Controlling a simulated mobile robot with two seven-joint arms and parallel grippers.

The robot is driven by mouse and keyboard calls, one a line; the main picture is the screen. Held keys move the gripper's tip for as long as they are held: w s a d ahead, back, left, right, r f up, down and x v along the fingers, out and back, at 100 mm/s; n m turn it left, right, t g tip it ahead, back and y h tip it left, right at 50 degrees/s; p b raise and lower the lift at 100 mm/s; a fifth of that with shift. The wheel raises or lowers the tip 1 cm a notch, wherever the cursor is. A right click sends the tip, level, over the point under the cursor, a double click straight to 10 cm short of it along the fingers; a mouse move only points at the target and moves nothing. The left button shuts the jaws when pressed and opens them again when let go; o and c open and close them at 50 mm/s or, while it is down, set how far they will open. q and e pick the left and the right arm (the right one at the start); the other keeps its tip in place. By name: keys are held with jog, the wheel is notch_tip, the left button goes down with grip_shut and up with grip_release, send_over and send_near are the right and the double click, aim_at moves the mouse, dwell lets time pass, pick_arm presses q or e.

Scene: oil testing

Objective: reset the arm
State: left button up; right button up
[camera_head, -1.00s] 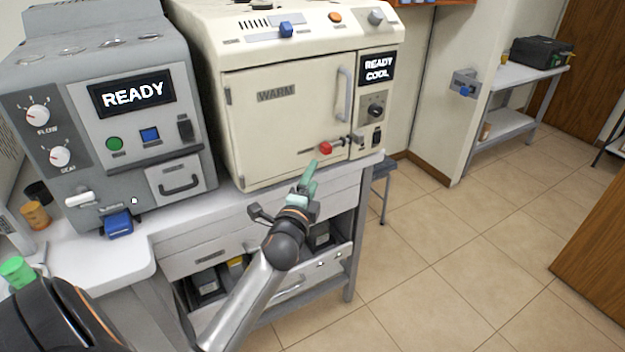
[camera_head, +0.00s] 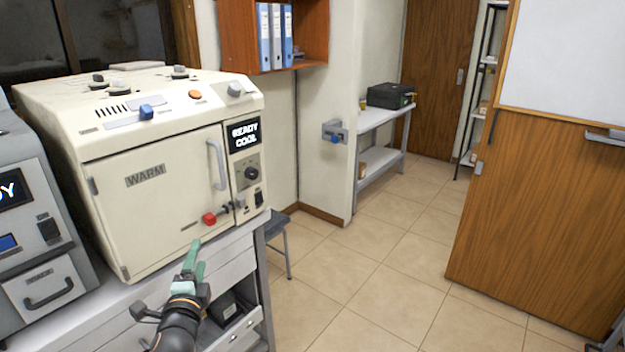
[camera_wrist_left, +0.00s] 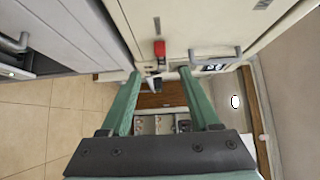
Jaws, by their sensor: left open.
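My left gripper (camera_head: 193,262) shows at the lower left of the head view, in front of the bench's drawers and below the cream oven. In the left wrist view its two green fingers (camera_wrist_left: 160,88) are spread apart with nothing between them. The cream oven (camera_head: 150,215) has a shut door marked WARM and a display reading READY COOL. Its red-tipped lever (camera_head: 209,218) is just above and beyond the fingers, apart from them; it also shows in the left wrist view (camera_wrist_left: 159,49). My right gripper is not in view.
A grey machine (camera_head: 40,235) stands left of the oven, cut by the picture edge. The bench (camera_head: 120,297) carries both. A stool (camera_head: 280,235) stands beside the bench. Tiled floor (camera_head: 370,275) is free to the right, up to a wooden panel (camera_head: 545,200).

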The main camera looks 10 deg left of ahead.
pick_arm(q)
jog(key=s+d+f+n+g+h, duration=0.25)
jog(key=s+d+f, duration=0.25)
jog(key=f, duration=0.3)
jog(key=s+d+f+n+g+h, duration=0.1)
jog(key=s+d+f+n+h, duration=0.15)
jog(key=s+d+f, duration=0.45)
jog(key=s+d+f+n+g+h, duration=0.2)
jog(key=s+d+f+n, duration=0.1)
jog(key=s+f, duration=0.3)
jog(key=s+d+f+n+g+h, duration=0.1)
jog(key=s+d+f+n+g, duration=0.1)
jog(key=s+d+f, duration=0.3)
jog(key=s+d+n, duration=0.1)
jog(key=s, duration=0.2)
jog(key=shift+d+f+n+h, duration=0.25)
jog(key=shift+f+n+h, duration=0.15)
jog(key=shift+c, duration=0.2)
